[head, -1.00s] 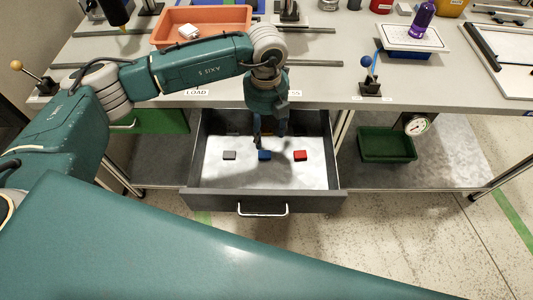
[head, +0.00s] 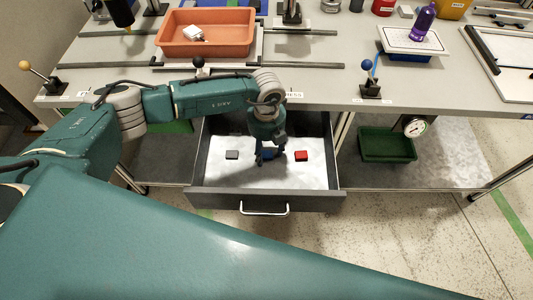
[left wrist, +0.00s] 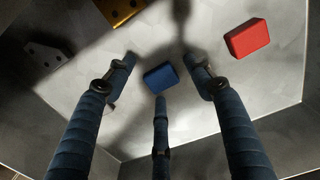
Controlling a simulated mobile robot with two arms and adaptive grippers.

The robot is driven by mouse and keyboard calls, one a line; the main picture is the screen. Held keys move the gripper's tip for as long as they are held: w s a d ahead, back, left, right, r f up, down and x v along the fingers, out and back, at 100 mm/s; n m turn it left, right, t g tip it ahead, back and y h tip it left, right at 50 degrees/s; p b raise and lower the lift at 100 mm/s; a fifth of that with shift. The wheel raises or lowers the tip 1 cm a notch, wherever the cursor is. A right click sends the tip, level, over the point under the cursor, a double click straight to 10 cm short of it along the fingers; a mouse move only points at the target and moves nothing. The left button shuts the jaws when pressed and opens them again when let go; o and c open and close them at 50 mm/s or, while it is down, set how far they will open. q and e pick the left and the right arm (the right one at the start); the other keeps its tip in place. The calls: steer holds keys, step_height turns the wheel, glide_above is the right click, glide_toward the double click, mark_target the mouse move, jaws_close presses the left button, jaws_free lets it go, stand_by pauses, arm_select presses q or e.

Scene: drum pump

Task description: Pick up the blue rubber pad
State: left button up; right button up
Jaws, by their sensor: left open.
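The blue rubber pad (left wrist: 160,78) lies flat on the light floor of the open drawer (head: 318,180). In the head view it (head: 267,152) is mostly hidden behind my left gripper (head: 270,158). My left gripper (left wrist: 160,82) is open, its fingers pointing down into the drawer. In the left wrist view its three fingers stand around the pad, one on each side and one at the near edge. I cannot tell whether any finger touches it. My right gripper is not in view.
A red pad (head: 301,156) lies right of the blue one, and a grey pad (head: 232,155) lies left. The drawer walls surround them. The bench top (head: 330,92) overhangs the back. An orange tray (head: 207,49) stands on the bench, and a green bin (head: 386,145) on the shelf.

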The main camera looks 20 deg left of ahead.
arm_select(q)
steer(key=shift+c, duration=0.3)
steer(key=c, duration=0.9)
steer(key=shift+c, duration=0.2)
steer(key=shift+r, duration=0.15)
